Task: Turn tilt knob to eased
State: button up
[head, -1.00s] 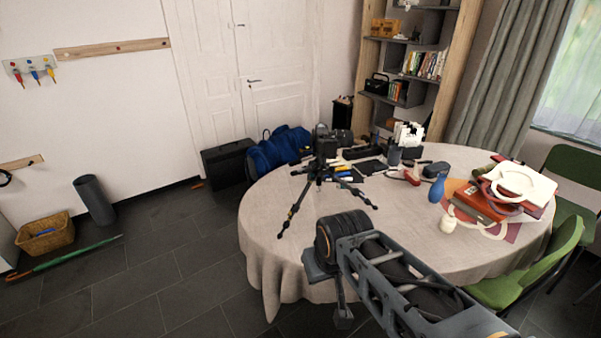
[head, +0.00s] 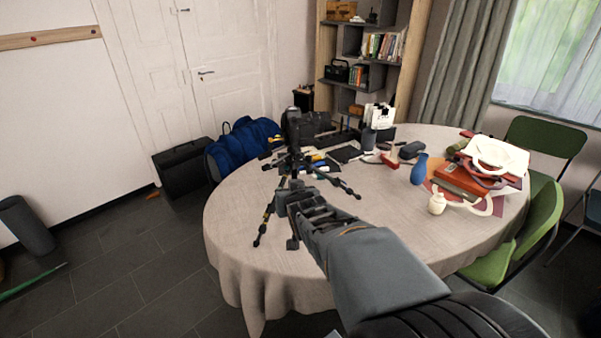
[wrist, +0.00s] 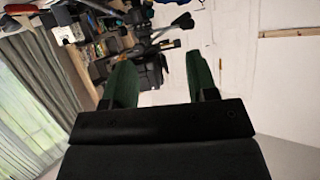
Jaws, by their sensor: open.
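A black tripod (head: 293,160) stands on the round table with its legs spread, and a dark camera (head: 293,125) sits on top. The tilt knob and its setting are too small to make out. My gripper (wrist: 160,68) is open in the wrist view, with two green fingers apart and nothing seen held between them. The dark camera and tripod parts (wrist: 150,72) show beyond and between the fingers, tilted in the picture. In the head view my arm reaches from the lower right to just in front of the tripod and hides part of its lower legs.
Green chairs (head: 525,240) stand at the right. A blue bag (head: 242,146) lies behind the table. The table's left front is clear.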

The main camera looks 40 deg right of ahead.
aim_at(300, 160)
jog(key=d+m+t+h+b, duration=0.1)
jog(key=d+t+h+b, duration=0.1)
jog(key=d+t+b, duration=0.3)
jog(key=shift+g, duration=0.3)
jog(key=x, duration=0.5)
jog(key=d+p+x, duration=0.1)
jog(key=x, duration=0.4)
jog(key=p+x, duration=0.1)
jog(key=x, duration=0.3)
jog(key=shift+w+d, duration=0.1)
jog(key=shift+d, duration=0.2)
jog(key=shift+c, duration=0.2)
jog(key=shift+f, duration=0.1)
jog(key=c, duration=0.9)
